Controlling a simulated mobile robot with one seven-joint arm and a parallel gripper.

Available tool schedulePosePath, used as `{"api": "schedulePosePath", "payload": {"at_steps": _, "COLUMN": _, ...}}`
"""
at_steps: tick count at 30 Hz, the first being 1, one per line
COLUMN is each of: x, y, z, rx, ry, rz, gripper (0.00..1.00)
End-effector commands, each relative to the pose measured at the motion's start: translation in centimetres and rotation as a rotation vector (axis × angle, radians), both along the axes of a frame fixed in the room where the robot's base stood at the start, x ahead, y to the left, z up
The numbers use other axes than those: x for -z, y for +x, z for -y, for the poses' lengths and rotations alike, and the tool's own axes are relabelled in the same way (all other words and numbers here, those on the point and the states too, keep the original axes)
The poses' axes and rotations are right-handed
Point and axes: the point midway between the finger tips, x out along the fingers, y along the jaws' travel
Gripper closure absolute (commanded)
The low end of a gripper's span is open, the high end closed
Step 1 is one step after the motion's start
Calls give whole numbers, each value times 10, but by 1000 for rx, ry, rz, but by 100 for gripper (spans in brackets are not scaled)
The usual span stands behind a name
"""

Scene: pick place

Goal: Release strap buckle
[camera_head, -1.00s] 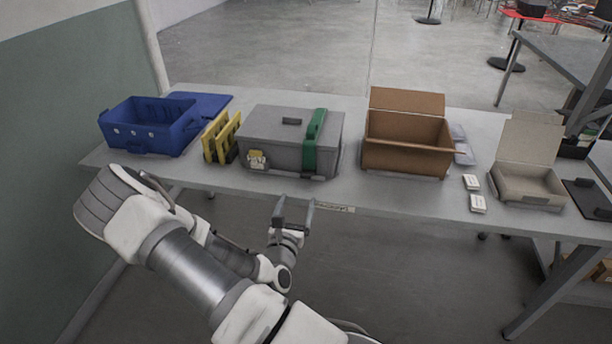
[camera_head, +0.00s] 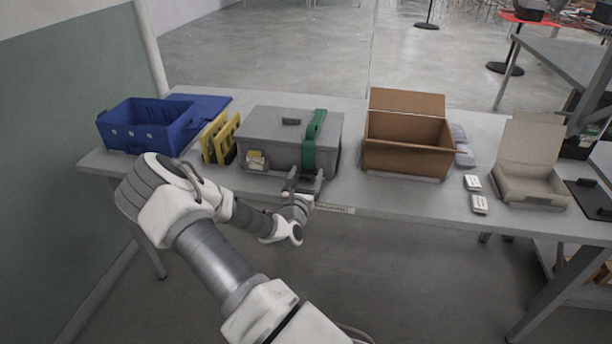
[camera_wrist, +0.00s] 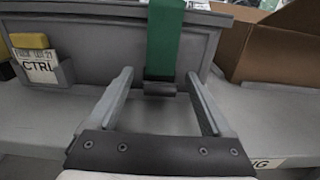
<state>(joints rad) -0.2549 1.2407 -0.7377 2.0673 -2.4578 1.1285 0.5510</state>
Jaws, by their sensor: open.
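A green strap (camera_head: 313,136) runs over the lid and down the front of a closed grey case (camera_head: 272,139) on the table. In the wrist view the strap (camera_wrist: 164,38) ends at a dark grey buckle (camera_wrist: 160,88) low on the case front. My gripper (camera_head: 305,177) is open in front of the case, below the strap. In the wrist view its two fingers (camera_wrist: 158,82) stand to the left and right of the buckle with space on both sides. Nothing is between the fingers close to the palm. I cannot tell whether the fingertips reach the buckle's depth.
Yellow frames (camera_head: 220,138) and a blue bin (camera_head: 150,127) stand left. An open cardboard box (camera_head: 408,156) is close on the right. The table's front edge (camera_head: 375,209) lies beneath my wrist.

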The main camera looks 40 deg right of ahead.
Motion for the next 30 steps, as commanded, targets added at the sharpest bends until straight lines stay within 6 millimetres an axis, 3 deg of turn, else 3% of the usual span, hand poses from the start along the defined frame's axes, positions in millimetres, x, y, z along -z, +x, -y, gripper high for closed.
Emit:
{"api": "schedulePosePath", "payload": {"at_steps": 2, "x": 0, "y": 0, "z": 0, "rx": 0, "ry": 0, "rz": 0, "gripper": 25}}
{"api": "schedulePosePath", "payload": {"at_steps": 14, "x": 0, "y": 0, "z": -1, "rx": 0, "ry": 0, "rz": 0, "gripper": 97}}
{"api": "schedulePosePath", "payload": {"at_steps": 30, "x": 11, "y": -3, "z": -4, "rx": -1, "ry": -202, "rz": 171, "gripper": 100}}
